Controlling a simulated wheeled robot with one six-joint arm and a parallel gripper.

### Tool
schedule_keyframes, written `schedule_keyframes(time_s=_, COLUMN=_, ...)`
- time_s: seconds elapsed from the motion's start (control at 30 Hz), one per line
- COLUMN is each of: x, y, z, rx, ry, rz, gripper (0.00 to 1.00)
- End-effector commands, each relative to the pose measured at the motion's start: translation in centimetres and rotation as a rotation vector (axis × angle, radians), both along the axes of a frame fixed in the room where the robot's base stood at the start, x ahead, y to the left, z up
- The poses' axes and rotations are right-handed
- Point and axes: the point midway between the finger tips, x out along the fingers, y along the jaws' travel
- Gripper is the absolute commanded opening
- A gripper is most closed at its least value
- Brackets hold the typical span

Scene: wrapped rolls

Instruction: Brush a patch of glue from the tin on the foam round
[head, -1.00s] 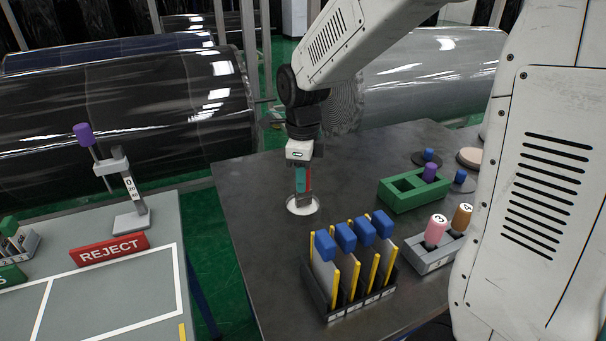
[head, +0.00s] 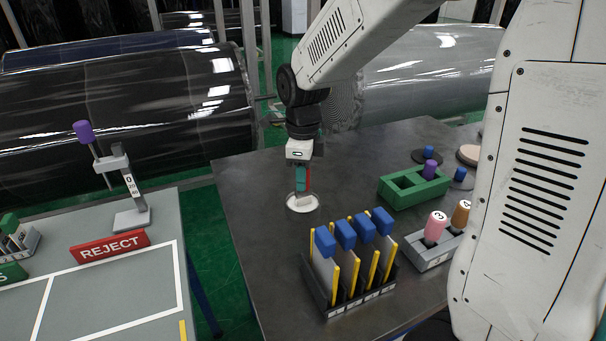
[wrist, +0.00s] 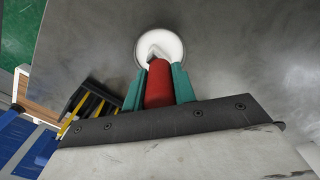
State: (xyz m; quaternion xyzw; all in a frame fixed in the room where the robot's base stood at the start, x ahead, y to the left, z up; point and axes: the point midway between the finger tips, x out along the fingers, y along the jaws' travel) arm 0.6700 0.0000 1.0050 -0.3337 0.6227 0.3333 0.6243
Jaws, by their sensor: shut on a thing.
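My gripper (wrist: 158,88), with teal fingers, is shut on a red-handled brush (wrist: 159,84). The brush's pale, angled tip points down at a white round with a raised-looking rim (wrist: 176,38). This looks like the open tin and also shows in the head view (head: 302,208). The tip overlaps the tin in the wrist view; I cannot tell whether it touches. In the head view my gripper (head: 301,187) is right over the tin. A beige round (head: 468,156), probably the foam round, lies at the right, partly hidden by my arm.
A rack with blue-handled tools and yellow posts (head: 347,290) stands in front of the tin. A green block with square openings (head: 413,190) and a grey holder with numbered pegs (head: 432,254) stand to the right. The dark table left of the tin is clear.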

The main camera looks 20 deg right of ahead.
Motion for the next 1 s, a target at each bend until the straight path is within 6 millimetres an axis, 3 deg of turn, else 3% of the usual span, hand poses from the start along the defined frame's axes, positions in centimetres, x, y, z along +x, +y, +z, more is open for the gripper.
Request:
schedule_keyframes(time_s=0.47, x=-0.1, y=0.0, z=0.0, rx=0.000, ry=0.004, rz=0.000, gripper=0.04)
schedule_keyframes(time_s=1.0, x=0.0, y=0.0, z=4.3, rx=0.000, ry=0.000, rz=0.000, gripper=0.04)
